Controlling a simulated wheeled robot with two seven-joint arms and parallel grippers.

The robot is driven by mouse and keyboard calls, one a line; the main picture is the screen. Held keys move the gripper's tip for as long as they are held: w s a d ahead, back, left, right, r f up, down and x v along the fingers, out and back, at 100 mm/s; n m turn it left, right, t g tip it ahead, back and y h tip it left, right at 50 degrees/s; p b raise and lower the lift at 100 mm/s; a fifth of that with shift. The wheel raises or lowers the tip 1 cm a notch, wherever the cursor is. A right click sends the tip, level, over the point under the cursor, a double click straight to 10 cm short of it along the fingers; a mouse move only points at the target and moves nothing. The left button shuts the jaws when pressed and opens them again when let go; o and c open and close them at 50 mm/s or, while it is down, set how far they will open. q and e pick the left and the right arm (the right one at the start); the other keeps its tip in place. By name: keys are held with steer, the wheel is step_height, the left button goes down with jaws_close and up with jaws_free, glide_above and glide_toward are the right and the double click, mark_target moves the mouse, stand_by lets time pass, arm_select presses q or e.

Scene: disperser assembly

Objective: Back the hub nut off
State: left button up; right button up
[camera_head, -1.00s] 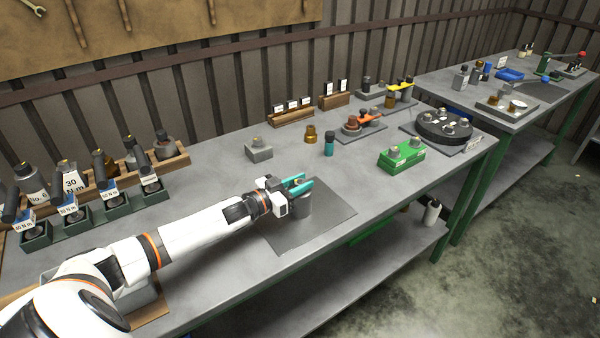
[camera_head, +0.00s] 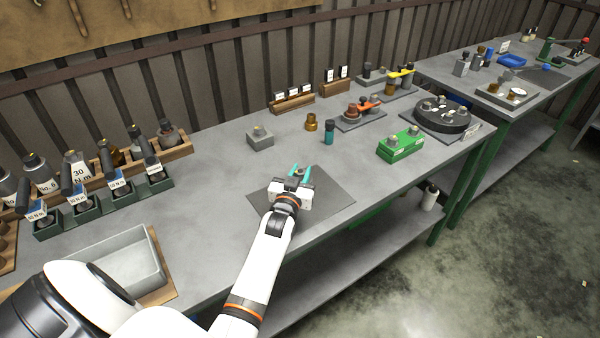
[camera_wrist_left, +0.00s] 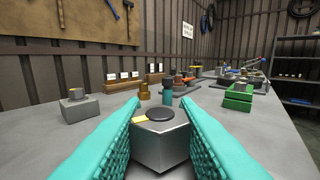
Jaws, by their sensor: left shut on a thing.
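The hub nut (camera_wrist_left: 165,145) is a grey six-sided piece with a dark round centre on top and a yellow mark at its left edge. My left gripper (camera_wrist_left: 164,118) has its teal fingers on either side of it, shut on it. In the head view the left gripper (camera_head: 301,175) is low over the dark mat, reaching away from me, with only a little of the nut (camera_head: 299,172) showing between its fingers. The grey cylinder under the nut is hidden behind my gripper. My right gripper is not in view.
The dark mat (camera_head: 335,190) lies on the grey bench. A grey tray (camera_head: 120,265) and torque wrenches (camera_head: 118,182) are at left.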

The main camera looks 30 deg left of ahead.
arm_select(q)
steer(key=shift+r+y, duration=0.1)
steer(key=shift+y, duration=0.2)
steer(key=o, duration=1)
